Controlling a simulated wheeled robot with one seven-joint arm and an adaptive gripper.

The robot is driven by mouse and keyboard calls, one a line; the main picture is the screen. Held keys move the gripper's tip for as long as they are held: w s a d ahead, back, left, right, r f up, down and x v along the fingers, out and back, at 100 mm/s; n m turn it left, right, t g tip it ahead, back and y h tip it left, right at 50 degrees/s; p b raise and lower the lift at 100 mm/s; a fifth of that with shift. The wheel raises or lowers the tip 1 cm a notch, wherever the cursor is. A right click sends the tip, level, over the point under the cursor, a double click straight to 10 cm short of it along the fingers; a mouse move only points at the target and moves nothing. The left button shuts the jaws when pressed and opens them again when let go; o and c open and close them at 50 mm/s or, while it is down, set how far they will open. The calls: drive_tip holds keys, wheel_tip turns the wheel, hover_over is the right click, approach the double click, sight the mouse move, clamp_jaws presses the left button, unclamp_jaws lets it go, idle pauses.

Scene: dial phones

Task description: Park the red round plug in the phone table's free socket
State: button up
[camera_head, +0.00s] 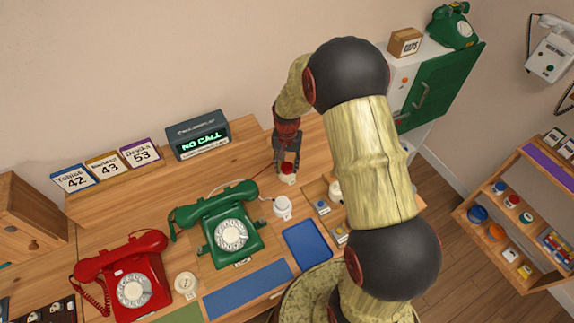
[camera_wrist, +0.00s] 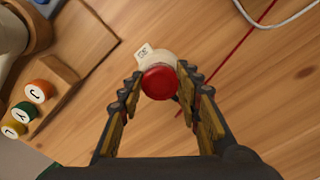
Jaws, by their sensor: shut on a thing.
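The red round plug (camera_wrist: 159,82) is between the fingers of my gripper (camera_wrist: 157,92) in the wrist view, with its red face toward the camera. In the head view the plug (camera_head: 288,168) shows at the fingertips of my gripper (camera_head: 287,163), over the back right of the phone table (camera_head: 255,150). A white round piece with a small label (camera_wrist: 143,52) shows just beyond the plug. I cannot tell whether the plug is seated in it or above it. A red cord (camera_wrist: 240,55) runs across the wood near the plug. I cannot clearly make out the free socket.
A green dial phone (camera_head: 230,232) and a red dial phone (camera_head: 133,285) stand to the left. A white round fixture (camera_head: 282,208) is in front of my gripper. A "NO CALL" display (camera_head: 197,135) stands behind. A wooden tray with lettered pegs (camera_wrist: 38,90) lies nearby.

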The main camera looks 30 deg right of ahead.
drive_tip(key=shift+f, duration=0.25)
drive_tip(key=o, duration=1.1)
wheel_tip(320, 180, up, 12)
idle(0.7)
